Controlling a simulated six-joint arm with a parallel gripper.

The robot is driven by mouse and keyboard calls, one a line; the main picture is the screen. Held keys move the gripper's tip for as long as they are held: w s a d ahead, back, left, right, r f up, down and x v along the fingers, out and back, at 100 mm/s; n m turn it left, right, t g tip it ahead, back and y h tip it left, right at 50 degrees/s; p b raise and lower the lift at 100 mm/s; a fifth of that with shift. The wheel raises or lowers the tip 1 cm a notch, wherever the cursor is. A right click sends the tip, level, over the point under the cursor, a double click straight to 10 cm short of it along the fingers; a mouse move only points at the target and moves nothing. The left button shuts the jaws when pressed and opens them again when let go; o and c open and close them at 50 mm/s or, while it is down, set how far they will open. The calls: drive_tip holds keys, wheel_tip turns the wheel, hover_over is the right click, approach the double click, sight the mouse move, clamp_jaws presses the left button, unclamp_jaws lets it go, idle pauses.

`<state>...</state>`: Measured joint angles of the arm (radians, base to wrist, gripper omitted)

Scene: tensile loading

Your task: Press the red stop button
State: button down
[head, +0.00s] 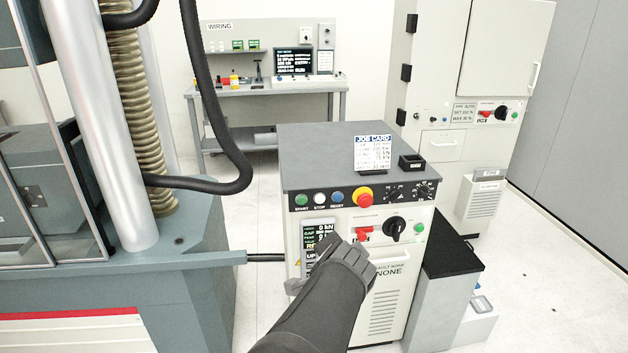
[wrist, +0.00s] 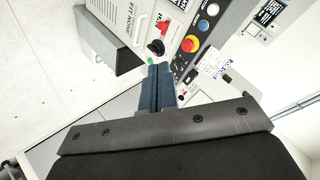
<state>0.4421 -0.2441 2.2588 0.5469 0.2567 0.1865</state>
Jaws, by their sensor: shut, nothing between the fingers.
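The red mushroom button (head: 364,195) with a yellow collar sits on the dark strip along the top of the console front. It also shows in the wrist view (wrist: 190,44), up and right of the fingertips. A white button (head: 319,199) labelled STOP sits left of it, between a green START button (head: 302,200) and a blue RESET button (head: 337,197). My gripper (head: 326,245) is in front of the console, below the button row, and covers part of the display. Its fingers (wrist: 160,70) are shut and empty, apart from the red button.
Below the red button are a red handle (head: 362,234), a black rotary knob (head: 396,229) and a green light (head: 419,228). Two dark dials are right of the button. A job card (head: 373,153) and a small black box (head: 412,162) stand on the console top (head: 320,150).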

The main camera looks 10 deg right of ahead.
drive_tip(key=w+d+f+m+t+h, duration=0.1)
drive_tip(key=w+d+f+m+h, duration=0.2)
drive_tip(key=w, duration=0.5)
drive_tip(key=w+d+m+h, duration=0.2)
drive_tip(key=w+d+m, duration=0.25)
drive_tip(key=w, duration=0.35)
drive_tip(key=w+a+f+m+h, duration=0.1)
drive_tip(key=w+f+m+h, duration=0.5)
drive_tip(key=w+f+m, duration=0.2)
drive_tip(key=shift+a+f, duration=0.3)
drive_tip(key=shift+f, duration=0.5)
approach(368, 203)
drive_tip(key=d, duration=0.4)
drive_tip(key=shift+w+d+f, duration=0.1)
drive_tip(key=shift+w+d, duration=0.1)
drive_tip(key=shift+w, duration=0.65)
drive_tip(key=shift+w+d, duration=0.15)
drive_tip(key=shift+w, duration=0.7)
drive_tip(key=shift+w, duration=0.1)
